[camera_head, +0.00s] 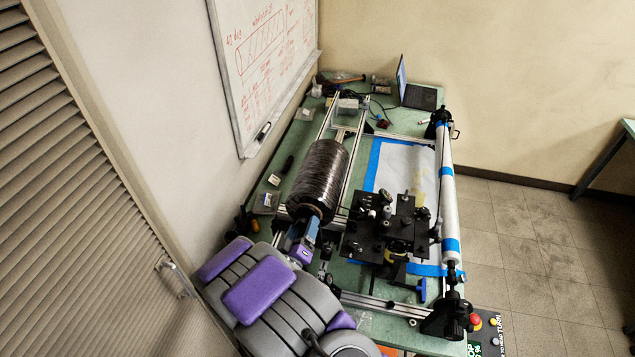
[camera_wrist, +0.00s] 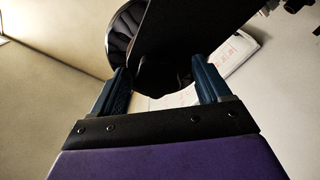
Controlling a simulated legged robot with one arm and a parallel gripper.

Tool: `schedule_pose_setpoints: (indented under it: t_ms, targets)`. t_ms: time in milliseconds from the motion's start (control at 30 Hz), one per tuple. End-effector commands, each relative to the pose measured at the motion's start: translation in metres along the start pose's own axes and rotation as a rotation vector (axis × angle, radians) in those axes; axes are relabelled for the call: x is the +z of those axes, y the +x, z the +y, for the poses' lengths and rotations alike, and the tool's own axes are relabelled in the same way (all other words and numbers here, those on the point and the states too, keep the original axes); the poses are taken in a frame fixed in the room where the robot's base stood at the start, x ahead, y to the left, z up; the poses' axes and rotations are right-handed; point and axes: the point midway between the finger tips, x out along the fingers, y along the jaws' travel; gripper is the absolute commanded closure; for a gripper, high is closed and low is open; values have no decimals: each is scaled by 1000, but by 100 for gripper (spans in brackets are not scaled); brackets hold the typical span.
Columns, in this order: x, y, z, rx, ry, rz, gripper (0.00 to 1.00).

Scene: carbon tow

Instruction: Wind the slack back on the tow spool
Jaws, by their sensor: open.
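The tow spool (camera_head: 319,170) is a large dark, glossy cylinder lying lengthwise on the left side of the green bench. My gripper (camera_head: 311,223) is at its near end, with blue fingers pointing toward the spool's dark end. In the wrist view, my gripper (camera_wrist: 159,68) has its two fingers spread, with a black rounded end piece (camera_wrist: 150,45) beyond and between the tips. I cannot tell whether the fingers touch it. No loose strand of tow can be made out in either view.
A black carriage mechanism (camera_head: 392,228) stands right of the spool. A white roller with blue bands (camera_head: 448,195) runs along the bench's right edge. A laptop (camera_head: 417,95) sits at the back. The whiteboard (camera_head: 262,65) and wall are close on the left. Tiled floor at right is open.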

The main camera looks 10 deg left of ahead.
Motion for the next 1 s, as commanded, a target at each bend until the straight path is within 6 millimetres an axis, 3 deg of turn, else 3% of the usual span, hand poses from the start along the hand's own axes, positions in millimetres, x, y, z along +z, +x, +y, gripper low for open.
schedule_pose_setpoints:
  t_ms: [600, 1000]
  targets:
    - [-1, -53, -3, -2, -2, -1, 23]
    - [0, -59, -1, 0, -1, -2, 23]
